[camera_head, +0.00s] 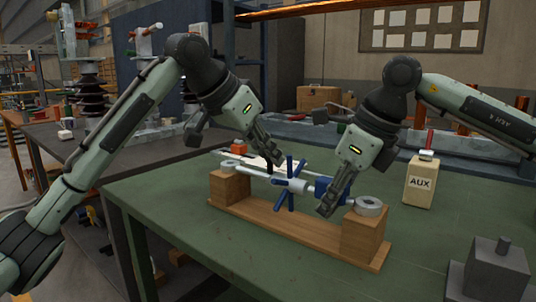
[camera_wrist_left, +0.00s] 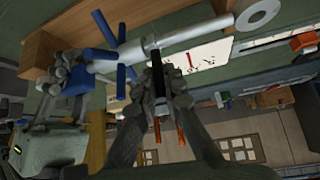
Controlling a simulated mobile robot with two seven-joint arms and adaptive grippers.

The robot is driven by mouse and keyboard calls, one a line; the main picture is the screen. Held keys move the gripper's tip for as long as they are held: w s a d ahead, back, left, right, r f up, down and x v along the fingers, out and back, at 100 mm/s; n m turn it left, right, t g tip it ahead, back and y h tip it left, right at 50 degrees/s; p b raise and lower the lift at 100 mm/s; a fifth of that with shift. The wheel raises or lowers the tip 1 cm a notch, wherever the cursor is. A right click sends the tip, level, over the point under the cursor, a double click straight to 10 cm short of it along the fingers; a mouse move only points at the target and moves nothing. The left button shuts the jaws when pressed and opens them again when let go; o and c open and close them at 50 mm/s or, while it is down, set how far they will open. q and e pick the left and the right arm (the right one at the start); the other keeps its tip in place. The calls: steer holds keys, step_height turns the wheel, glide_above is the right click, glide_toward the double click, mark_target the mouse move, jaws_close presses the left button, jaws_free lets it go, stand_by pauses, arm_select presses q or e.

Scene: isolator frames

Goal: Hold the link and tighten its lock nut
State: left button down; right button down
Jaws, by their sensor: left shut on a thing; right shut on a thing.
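The link (camera_head: 259,173) is a silver rod with ring ends, lying across two wooden blocks. The spoked blue lock nut (camera_head: 294,184) sits near its middle, with a blue body (camera_head: 322,188) to the right of it. My left gripper (camera_head: 277,161) is shut at the nut's left side, just above the rod.
The wooden stand (camera_head: 285,229) rests on a green table (camera_head: 165,206). An AUX box (camera_head: 419,184) stands behind right, and a grey block (camera_head: 496,270) is at the front right. A white sheet (camera_head: 238,157) lies behind the link. The table's front left is clear.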

stand_by(0.5)
arm_select(q)
steer(key=c, duration=1.6)
jaws_free()
steer(key=v, duration=1.2)
steer(key=shift+w, duration=0.15)
steer(key=shift+d, duration=0.1)
arm_select(e)
steer(key=c, duration=1.3)
jaws_free()
